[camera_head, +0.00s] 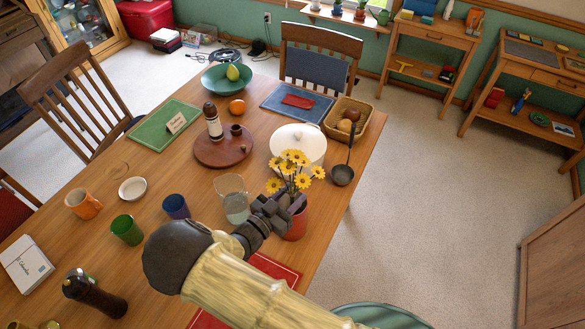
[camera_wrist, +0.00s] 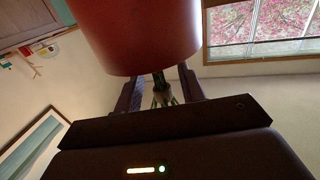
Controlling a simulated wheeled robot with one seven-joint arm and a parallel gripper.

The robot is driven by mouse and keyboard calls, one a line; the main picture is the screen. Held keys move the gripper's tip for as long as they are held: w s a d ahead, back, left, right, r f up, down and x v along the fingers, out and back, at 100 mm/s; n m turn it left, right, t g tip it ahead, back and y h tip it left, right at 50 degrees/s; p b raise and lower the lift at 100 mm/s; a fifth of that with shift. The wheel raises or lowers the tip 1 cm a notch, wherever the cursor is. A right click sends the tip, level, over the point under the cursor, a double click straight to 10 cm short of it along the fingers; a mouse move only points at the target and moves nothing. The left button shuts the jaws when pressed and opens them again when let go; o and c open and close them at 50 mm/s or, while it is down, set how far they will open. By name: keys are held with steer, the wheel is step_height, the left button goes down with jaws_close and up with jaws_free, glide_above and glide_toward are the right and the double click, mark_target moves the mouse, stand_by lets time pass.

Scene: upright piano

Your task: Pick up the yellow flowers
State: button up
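The yellow flowers (camera_head: 294,172) stand upright in a red pot (camera_head: 295,224) near the table's right edge in the head view. My gripper (camera_head: 288,207) is at the stems, just above the pot, and hides part of the pot's rim. In the wrist view the red pot (camera_wrist: 140,35) fills the top, and the green stems (camera_wrist: 160,92) come out of it between my gripper's two fingers (camera_wrist: 161,92). The fingers are apart, with a gap visible beside the stems. The blossoms are out of the wrist view.
A glass pitcher (camera_head: 232,200) stands close to the left of my gripper. Open floor lies right of the table.

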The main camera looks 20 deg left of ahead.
steer(key=shift+w+d, duration=0.1)
steer(key=shift+w, duration=0.1)
steer(key=shift+c, duration=0.2)
jaws_close()
step_height(320, 180, up, 10)
steer(key=shift+b, duration=0.95)
